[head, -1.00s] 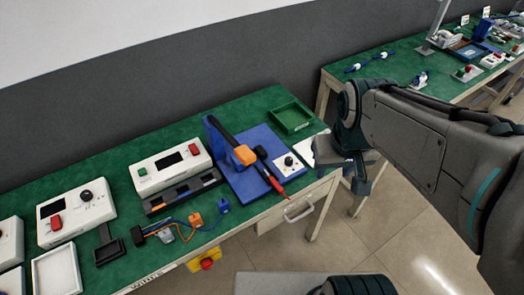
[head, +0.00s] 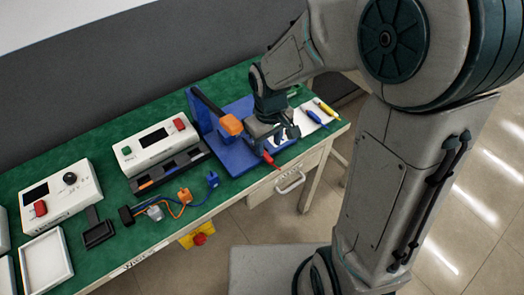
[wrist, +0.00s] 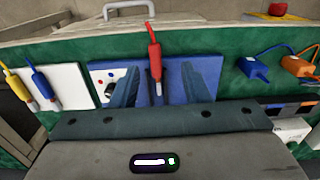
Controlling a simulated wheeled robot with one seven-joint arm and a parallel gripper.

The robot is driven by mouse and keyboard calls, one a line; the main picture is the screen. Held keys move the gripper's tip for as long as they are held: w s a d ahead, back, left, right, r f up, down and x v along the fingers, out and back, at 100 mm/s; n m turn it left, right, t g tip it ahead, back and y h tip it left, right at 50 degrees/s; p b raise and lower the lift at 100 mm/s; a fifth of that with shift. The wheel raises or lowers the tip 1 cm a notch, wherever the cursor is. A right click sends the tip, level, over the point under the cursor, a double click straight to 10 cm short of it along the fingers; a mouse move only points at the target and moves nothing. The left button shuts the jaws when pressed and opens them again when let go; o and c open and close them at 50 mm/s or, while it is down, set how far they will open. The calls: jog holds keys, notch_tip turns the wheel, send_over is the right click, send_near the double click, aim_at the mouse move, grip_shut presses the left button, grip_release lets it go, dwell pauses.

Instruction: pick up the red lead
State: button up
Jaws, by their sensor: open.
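The red lead (head: 269,160) has its red end at the front edge of the blue board (head: 235,160) in the head view. In the wrist view the red lead (wrist: 155,62) points away from me and appears in the gap between my two fingers. My gripper (wrist: 158,85) is open and empty, with one finger on each side of the lead in that picture. In the head view my gripper (head: 282,137) hangs over the right part of the blue board and hides some of it. I cannot tell how far the fingers are above the lead.
An orange-and-black clamp (head: 231,125) stands on the board, left of my gripper. A yellow lead (head: 325,108) and a blue lead (head: 313,117) lie on a white mat to the right. Blue and orange connectors (head: 184,196) lie left, near the table's front edge.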

aim_at(269, 158)
jog(key=shift+w+d+f, duration=0.1)
jog(key=shift+w+f, duration=0.05)
jog(key=shift+f, duration=1.05)
jog(key=shift+w+a+f, duration=0.1)
jog(key=shift+w+f, duration=0.1)
jog(key=shift+f, duration=1)
jog(key=shift+w+d+f, duration=0.1)
jog(key=shift+w+f, duration=0.05)
jog(key=shift+f, duration=1.05)
grip_shut()
